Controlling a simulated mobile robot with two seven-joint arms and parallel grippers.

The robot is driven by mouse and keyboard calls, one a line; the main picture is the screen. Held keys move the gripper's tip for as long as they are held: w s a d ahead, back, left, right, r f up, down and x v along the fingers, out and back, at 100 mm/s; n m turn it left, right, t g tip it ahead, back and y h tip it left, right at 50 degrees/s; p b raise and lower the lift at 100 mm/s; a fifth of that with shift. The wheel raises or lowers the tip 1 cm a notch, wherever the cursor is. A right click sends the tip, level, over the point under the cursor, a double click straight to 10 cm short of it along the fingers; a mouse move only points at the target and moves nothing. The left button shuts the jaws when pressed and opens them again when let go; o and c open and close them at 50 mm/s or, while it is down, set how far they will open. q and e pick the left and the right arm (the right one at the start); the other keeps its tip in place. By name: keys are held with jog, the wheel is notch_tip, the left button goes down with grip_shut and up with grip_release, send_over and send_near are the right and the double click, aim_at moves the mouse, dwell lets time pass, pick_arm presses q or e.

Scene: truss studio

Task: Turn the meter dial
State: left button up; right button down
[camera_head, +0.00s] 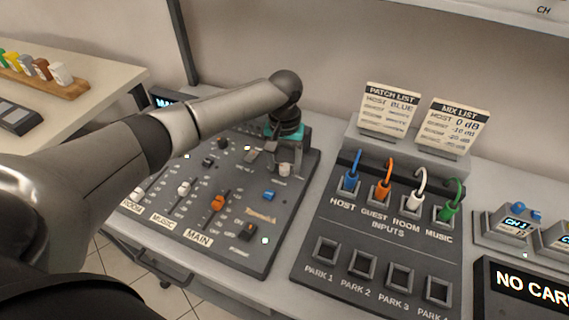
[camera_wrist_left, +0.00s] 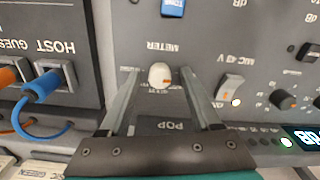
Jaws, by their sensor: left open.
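The meter dial is a small cream-white knob (camera_head: 284,169) with an orange mark, near the upper right of the dark mixing console (camera_head: 240,262). In the left wrist view the dial (camera_wrist_left: 160,76) sits between the two fingers, below the upside-down METER label (camera_wrist_left: 163,46). My left gripper (camera_head: 277,150) reaches over the console's back right corner. In the wrist view the left gripper (camera_wrist_left: 160,84) is open, with a finger on either side of the dial and a gap visible on both sides. Its arm hides part of the console. My right gripper is not in view.
A patch panel (camera_head: 315,280) with blue, orange, white and green plugged cables stands right of the console. Two cards, PATCH LIST (camera_head: 388,108) and MIX LIST (camera_head: 452,126), stand behind it.

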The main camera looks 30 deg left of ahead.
pick_arm(q)
grip_shut()
dwell(0.5)
